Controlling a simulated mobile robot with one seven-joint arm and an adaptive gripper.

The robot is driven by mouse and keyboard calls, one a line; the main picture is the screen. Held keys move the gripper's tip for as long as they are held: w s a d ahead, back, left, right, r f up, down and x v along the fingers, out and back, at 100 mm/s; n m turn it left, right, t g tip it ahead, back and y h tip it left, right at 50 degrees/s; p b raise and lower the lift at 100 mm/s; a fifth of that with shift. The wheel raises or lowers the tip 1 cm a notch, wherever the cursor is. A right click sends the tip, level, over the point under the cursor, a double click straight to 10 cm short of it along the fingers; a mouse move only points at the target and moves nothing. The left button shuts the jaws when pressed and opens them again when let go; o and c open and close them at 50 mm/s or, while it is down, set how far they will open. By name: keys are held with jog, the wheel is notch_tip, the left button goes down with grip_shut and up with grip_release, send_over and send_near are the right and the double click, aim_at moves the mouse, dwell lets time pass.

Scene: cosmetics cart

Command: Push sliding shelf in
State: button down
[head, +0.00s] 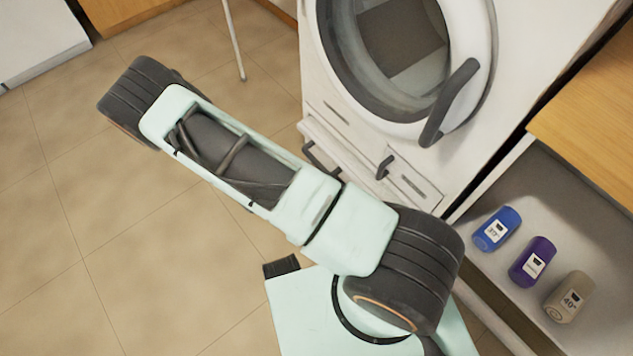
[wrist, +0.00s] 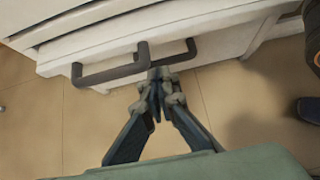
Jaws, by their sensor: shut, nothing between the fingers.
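The sliding shelf seems to be the white drawer-like front low on the white machine (head: 468,170). Its edge (head: 303,130) shows in the head view, and its pale front (wrist: 225,42) crosses the top of the wrist view. A dark bar handle (wrist: 108,70) is on the left, and another dark handle (wrist: 180,57) is just right of it. My gripper (wrist: 158,76) is shut and empty, its tips close to the front between the handles. I cannot tell whether they touch. In the head view my arm hides the gripper and part of the front.
The machine's round door (head: 405,65) is above the handles. A compartment at right holds a blue bottle (head: 497,229), a purple bottle (head: 533,262) and a beige bottle (head: 569,297), under a wooden top (head: 595,115).

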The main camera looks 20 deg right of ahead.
aim_at(346, 174)
jog(key=b+x, duration=0.1)
jog(key=x, duration=0.1)
jog(key=r+x, duration=0.1)
jog(key=x, duration=0.2)
jog(key=d+b+x, duration=0.1)
jog(key=x, duration=0.2)
jog(key=shift+w+d+b, duration=0.25)
jog(key=shift+w+b, duration=0.05)
jog(key=shift+w, duration=0.1)
jog(key=shift+w+d+r, duration=0.15)
jog(key=shift+d, duration=0.25)
